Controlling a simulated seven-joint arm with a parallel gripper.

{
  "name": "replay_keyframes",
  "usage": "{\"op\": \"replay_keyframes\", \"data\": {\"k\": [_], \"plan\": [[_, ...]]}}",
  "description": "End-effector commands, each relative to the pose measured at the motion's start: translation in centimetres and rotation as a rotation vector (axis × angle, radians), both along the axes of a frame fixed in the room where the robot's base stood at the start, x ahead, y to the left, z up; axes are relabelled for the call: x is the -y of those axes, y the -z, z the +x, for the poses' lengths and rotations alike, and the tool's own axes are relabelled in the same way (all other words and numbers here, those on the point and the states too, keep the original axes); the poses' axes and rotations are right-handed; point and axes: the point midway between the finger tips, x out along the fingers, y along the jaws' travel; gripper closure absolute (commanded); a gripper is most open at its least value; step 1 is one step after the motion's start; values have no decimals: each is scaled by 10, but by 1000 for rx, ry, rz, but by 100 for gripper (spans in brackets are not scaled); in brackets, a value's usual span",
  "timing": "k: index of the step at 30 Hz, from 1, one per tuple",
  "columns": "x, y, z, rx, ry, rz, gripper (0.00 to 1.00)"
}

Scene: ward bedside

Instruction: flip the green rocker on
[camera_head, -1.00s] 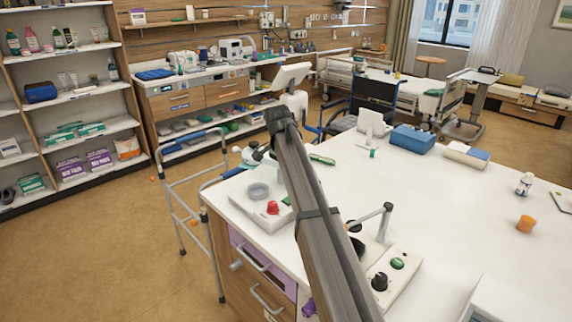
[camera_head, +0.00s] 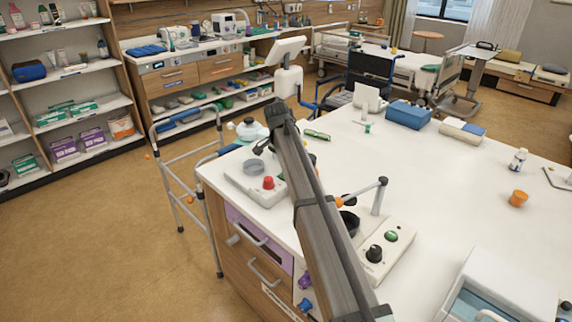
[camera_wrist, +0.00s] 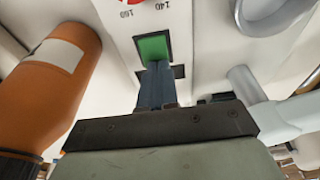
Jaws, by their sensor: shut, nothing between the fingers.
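The green rocker (camera_wrist: 153,47) sits in a dark frame on a pale panel (camera_wrist: 200,50), in the upper middle of the wrist view. My gripper (camera_wrist: 157,68) is shut and empty. Its fingertips overlap the lower edge of the rocker in the picture; I cannot tell whether they touch it. The fingers hide the part just below the green face, and the rocker's tilt is unclear. In the head view, a pale device (camera_head: 236,178) with a red knob (camera_head: 268,182) stands at the table's left corner, partly behind my arm. No green rocker shows clearly on it there.
An orange cylinder (camera_wrist: 62,70) with a pale label stands close at the left of my fingers. A grey ring (camera_wrist: 272,12) and a pale tube (camera_wrist: 255,95) are at the right. Another control box (camera_head: 400,240) with a green button is nearer on the table. The table's middle is clear.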

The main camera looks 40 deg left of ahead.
Motion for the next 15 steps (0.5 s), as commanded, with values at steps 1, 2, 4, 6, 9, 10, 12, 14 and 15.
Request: {"op": "replay_keyframes", "data": {"k": [1, 2, 4, 6, 9, 10, 12, 14, 15], "plan": [[0, 2, 2, 0, 0, 0, 100], [0, 5, 3, 0, 0, -1, 100], [0, 11, 8, -1, 0, -2, 100], [0, 16, 15, -1, 1, -3, 100], [1, 19, 16, 0, 1, -4, 100], [1, 20, 16, 0, 1, -5, 100], [1, 20, 16, 0, 1, -6, 100], [2, 20, 17, 0, 2, -6, 100], [2, 20, 17, 1, 2, -6, 100]]}}
